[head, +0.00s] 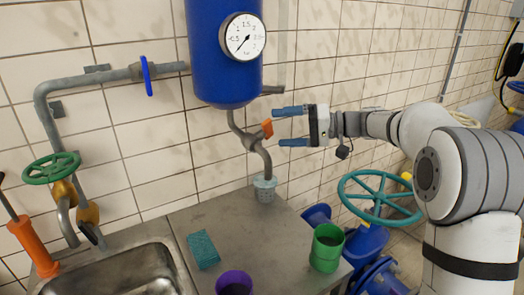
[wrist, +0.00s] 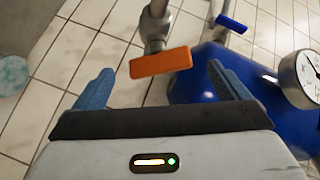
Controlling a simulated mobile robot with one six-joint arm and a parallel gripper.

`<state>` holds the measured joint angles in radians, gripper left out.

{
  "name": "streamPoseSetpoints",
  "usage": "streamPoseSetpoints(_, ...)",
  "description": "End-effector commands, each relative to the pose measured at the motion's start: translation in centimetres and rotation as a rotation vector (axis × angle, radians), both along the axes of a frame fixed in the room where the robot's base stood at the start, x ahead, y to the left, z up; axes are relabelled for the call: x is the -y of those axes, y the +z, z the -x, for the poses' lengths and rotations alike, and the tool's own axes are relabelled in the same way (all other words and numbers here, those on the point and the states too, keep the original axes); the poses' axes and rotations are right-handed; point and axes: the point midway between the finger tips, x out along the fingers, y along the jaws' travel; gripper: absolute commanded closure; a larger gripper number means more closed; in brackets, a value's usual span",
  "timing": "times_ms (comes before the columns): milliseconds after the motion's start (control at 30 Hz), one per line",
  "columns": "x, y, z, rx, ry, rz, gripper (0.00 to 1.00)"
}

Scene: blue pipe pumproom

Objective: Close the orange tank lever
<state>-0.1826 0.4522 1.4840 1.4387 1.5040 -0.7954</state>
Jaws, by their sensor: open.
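The orange tank lever (head: 267,128) sits on the grey pipe below the blue tank (head: 224,60). My gripper (head: 276,127) is open, its two blue fingers pointing left toward the lever, one above and one below its height. In the wrist view the orange lever (wrist: 160,62) lies across the gap between the open fingers of my gripper (wrist: 160,85), a little beyond the fingertips or level with them. I cannot tell if anything touches. The blue tank (wrist: 220,78) shows behind the right finger.
A pressure gauge (head: 242,37) is on the tank. A grey cup (head: 265,188) sits under the pipe outlet. The counter (head: 230,215) holds a teal sponge (head: 203,250), a green cup (head: 326,248) and a purple cup (head: 234,283). A teal handwheel (head: 380,198) stands below my arm.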

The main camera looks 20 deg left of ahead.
Motion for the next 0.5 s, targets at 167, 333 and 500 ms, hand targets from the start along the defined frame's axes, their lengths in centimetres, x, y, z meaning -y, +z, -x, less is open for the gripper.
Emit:
streamPoseSetpoints(167,1.0,-0.8,-0.7,0.142,-0.026,-0.145,0.05)
streamPoseSetpoints(333,0.4,-0.3,-0.7,0.18,-0.031,-0.178,0.05)
streamPoseSetpoints(500,-2.2,-0.2,-0.4,0.179,-0.028,-0.176,0.05)
